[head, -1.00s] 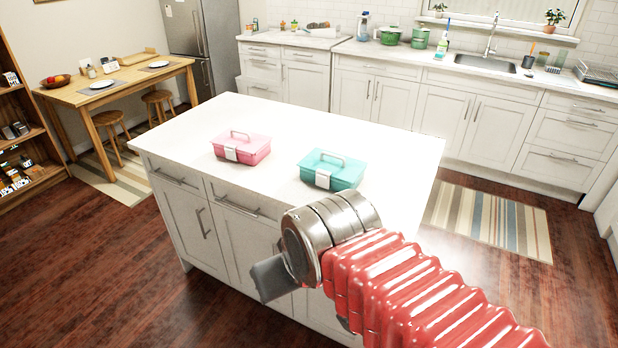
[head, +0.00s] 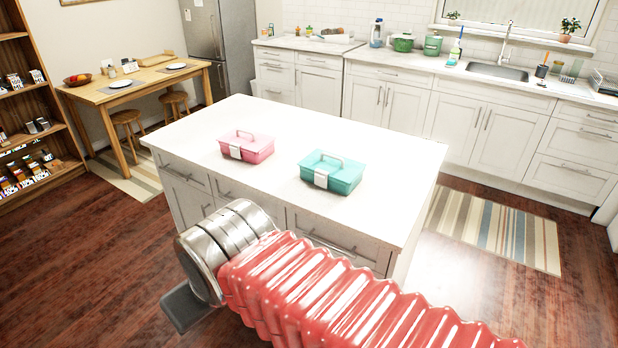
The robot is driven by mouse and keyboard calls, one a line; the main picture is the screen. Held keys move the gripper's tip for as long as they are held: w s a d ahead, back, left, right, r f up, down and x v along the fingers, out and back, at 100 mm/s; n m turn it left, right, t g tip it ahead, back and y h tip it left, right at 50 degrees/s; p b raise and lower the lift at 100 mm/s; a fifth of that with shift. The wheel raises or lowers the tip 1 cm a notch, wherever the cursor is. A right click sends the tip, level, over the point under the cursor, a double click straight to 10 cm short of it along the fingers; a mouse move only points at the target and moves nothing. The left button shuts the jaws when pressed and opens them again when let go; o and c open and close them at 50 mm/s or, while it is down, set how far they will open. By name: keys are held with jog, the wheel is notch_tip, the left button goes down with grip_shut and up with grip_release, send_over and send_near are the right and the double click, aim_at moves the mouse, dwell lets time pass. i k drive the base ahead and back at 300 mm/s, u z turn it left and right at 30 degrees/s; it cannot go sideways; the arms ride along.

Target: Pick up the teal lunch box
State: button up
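The teal lunch box (head: 340,177) stands upright on the white island top, right of the middle. It has a handle on its lid and a pale latch on its front. A pink lunch box (head: 250,148) of the same kind stands to its left, apart from it. My gripper (head: 180,310) shows only in part, as a grey piece low at the left, in front of the island and well away from both boxes. The metal wrist and red ribbed arm hide the rest of it, so I cannot see whether its fingers are open.
The white island (head: 400,205) has free room around the boxes. A counter with a sink (head: 497,71) runs along the back wall. A wooden table (head: 140,87) with stools stands at the far left, beside a shelf (head: 30,80). A striped rug (head: 495,228) lies right of the island.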

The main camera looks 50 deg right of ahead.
aim_at(342, 191)
jog(key=u, duration=1.05)
jog(key=k, duration=0.85)
jog(key=z, duration=1.2)
jog(key=i, duration=0.9)
